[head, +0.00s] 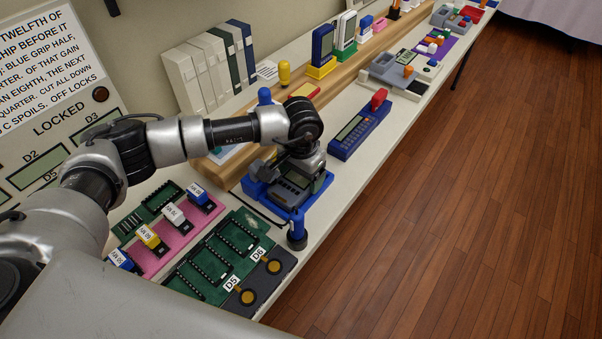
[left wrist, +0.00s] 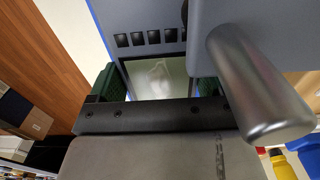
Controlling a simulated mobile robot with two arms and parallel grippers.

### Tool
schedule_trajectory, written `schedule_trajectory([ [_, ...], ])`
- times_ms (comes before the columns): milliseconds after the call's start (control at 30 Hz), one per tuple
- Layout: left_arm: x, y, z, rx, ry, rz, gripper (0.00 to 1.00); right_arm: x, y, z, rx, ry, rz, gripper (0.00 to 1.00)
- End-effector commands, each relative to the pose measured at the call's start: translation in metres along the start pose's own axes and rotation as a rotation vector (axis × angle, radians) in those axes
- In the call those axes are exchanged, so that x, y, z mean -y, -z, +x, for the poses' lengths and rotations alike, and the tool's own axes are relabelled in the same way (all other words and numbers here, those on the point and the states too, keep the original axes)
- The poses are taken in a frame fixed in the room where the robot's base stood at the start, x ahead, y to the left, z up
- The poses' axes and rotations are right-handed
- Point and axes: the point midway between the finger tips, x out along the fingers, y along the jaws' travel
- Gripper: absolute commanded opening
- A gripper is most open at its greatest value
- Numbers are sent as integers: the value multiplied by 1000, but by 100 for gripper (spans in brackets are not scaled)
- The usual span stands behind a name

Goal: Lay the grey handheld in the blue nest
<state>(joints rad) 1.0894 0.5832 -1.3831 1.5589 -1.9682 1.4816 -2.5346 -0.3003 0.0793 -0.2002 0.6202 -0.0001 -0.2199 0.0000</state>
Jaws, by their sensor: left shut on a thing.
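In the left wrist view the handheld's pale screen (left wrist: 158,78) and a row of black square keys show close up, between green finger pads (left wrist: 106,84). The blue nest (head: 256,190) is on the bench directly below, and its blue edges show around the handheld. Whether the handheld rests on the nest's floor or hangs just above it cannot be told; the gripper hides part of both. My right gripper is not in view.
A blue handheld with a red knob (head: 358,127) lies just beyond the nest. Green circuit boards (head: 205,262) and a pink tray (head: 179,232) of labelled blocks are nearer. A blue post (head: 297,229) with a dark end stands by the nest at the bench's front edge.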

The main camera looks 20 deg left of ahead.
Motion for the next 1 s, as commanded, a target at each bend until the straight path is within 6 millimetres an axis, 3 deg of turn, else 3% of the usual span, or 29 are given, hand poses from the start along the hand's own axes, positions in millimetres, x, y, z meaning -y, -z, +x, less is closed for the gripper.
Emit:
schedule_trajectory([
  [600,0,0,5,0,0,0,43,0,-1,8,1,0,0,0],
  [633,0,0,5,0,0,0,82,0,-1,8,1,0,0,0],
  [733,0,0,4,0,0,0,97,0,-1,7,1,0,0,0],
  [900,0,0,5,0,0,0,100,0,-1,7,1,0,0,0],
  [1000,0,0,5,1,0,0,95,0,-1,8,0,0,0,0],
])
